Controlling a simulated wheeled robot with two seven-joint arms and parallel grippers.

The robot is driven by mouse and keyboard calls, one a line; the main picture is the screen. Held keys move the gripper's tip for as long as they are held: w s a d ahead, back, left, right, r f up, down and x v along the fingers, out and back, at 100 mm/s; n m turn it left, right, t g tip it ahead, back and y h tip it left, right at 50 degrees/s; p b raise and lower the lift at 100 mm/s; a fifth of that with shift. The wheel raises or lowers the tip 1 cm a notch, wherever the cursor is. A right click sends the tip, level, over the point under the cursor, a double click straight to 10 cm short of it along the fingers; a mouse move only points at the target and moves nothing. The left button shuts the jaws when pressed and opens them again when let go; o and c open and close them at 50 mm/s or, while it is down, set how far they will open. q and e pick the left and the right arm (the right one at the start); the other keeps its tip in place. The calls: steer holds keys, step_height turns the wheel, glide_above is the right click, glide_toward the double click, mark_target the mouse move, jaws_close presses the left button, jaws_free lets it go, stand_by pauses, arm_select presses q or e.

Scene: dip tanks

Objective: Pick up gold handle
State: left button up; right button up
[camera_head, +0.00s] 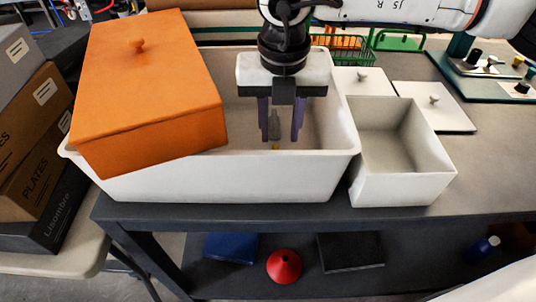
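A small yellow-gold piece (276,147), likely the gold handle, shows low inside the large white tank (220,178), just below a slim grey part (275,124). The tank's front rim hides what lies lower. My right gripper (281,136) points down into the tank, its two purple fingers apart on either side of the grey part. A gap shows between that part and the right-hand finger, so the gripper looks open. Whether the fingers touch anything cannot be told. My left gripper is not in view.
An orange lid (150,100) with a knob lies askew over the tank's left part. A smaller empty white tank (405,185) stands at right, with two white lids (430,100) behind it. Boxes (40,150) stack at left. A red funnel (284,266) is on the lower shelf.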

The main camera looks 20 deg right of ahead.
mark_target(276, 148)
steer(key=shift+w+f, duration=0.15)
steer(key=shift+f, duration=0.75)
steer(key=f, duration=0.2)
steer(key=w+f+p, duration=0.1)
steer(key=f, duration=0.1)
steer(key=shift+a+f, duration=0.1)
steer(key=shift+f, duration=0.55)
jaws_close()
